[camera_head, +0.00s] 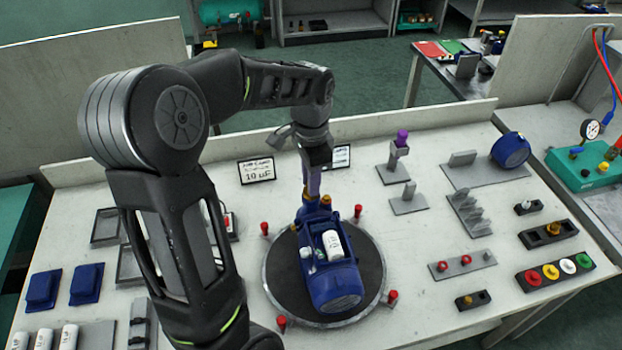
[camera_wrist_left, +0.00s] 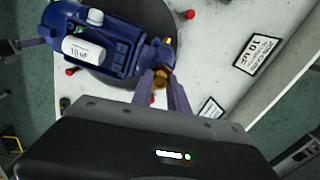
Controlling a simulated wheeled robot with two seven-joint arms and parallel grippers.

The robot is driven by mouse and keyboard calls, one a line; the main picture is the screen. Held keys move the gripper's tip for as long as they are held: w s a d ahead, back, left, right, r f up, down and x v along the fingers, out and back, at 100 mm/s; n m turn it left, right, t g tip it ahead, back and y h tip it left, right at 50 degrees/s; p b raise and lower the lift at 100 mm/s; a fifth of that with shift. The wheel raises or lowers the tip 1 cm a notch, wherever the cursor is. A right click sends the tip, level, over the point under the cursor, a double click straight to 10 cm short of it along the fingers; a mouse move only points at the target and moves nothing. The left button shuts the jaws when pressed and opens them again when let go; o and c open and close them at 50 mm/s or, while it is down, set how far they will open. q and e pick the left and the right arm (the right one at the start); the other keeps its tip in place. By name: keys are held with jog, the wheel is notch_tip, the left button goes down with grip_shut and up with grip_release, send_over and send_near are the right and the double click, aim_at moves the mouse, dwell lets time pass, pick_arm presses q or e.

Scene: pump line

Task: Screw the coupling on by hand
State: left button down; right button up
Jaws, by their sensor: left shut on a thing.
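The blue pump (camera_head: 332,268) lies on a round dark turntable (camera_head: 284,270) with a white capacitor (camera_head: 332,245) on its top. It also shows at the upper left of the left wrist view (camera_wrist_left: 122,42). My left gripper (camera_head: 314,190) reaches down at the pump's far end. In the left wrist view its two fingers (camera_wrist_left: 161,84) are shut on a small brass coupling (camera_wrist_left: 159,78), right at the pump's nose. Brass also shows at the pump's far end in the head view (camera_head: 326,201). I cannot tell how far the coupling is threaded.
Red pegs (camera_head: 358,211) stand around the turntable. A "10 uF" sign (camera_head: 257,171) stands behind it. On the right are a stand with a purple piece (camera_head: 402,138), a button strip (camera_head: 555,271) and small holders. Blue blocks (camera_head: 86,283) lie left.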

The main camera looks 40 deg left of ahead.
pick_arm(q)
jog(key=shift+m, duration=1)
jog(key=shift+m, duration=1.7)
jog(key=m, duration=0.3)
jog(key=shift+p, duration=0.35)
jog(key=c, duration=1.4)
grip_release()
jog(key=shift+o, duration=0.2)
